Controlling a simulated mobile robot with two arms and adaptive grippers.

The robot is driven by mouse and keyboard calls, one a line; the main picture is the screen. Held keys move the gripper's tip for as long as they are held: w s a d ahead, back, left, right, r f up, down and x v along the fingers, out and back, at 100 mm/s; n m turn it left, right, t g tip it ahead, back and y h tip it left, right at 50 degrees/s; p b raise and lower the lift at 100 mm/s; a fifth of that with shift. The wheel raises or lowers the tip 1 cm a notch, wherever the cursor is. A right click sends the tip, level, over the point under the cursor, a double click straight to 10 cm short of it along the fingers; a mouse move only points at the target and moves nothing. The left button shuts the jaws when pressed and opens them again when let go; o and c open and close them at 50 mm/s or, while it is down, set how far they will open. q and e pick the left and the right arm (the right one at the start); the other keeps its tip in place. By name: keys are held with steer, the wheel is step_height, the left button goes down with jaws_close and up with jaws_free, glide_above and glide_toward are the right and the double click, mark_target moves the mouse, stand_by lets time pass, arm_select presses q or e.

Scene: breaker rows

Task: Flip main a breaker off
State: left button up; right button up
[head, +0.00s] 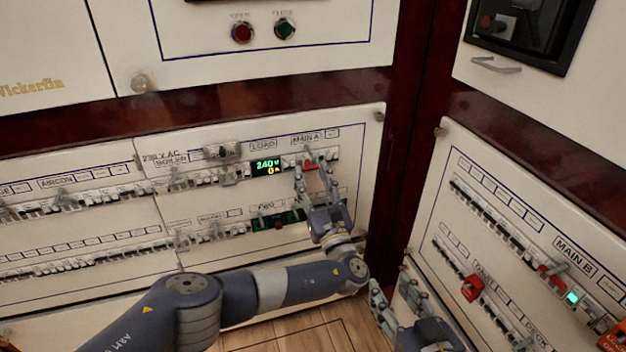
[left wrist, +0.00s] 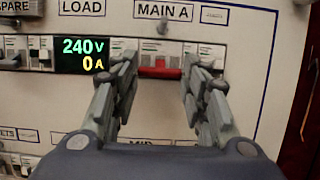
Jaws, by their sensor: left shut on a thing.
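The red main A breaker (head: 310,164) sits in the upper row of the left panel, under the MAIN A label (head: 306,140). In the left wrist view the red breaker (left wrist: 160,70) shows between my fingers. The display (head: 266,167) left of the breaker reads 240 V and 0 A. My right gripper (head: 394,296) is low in the head view, with its fingers apart and nothing between them.
Rows of other breakers (head: 90,195) fill the left panel. A second display (head: 280,219) sits below main A, partly behind my left gripper. The right panel holds the MAIN B label (head: 574,255) and red switches (head: 472,288). Red (head: 242,32) and green (head: 284,29) buttons are above.

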arm_select(q)
steer(key=shift+r, duration=0.1)
steer(key=o, duration=1)
steer(key=shift+o, duration=0.2)
step_height(320, 180, up, 10)
steer(key=shift+f, duration=0.1)
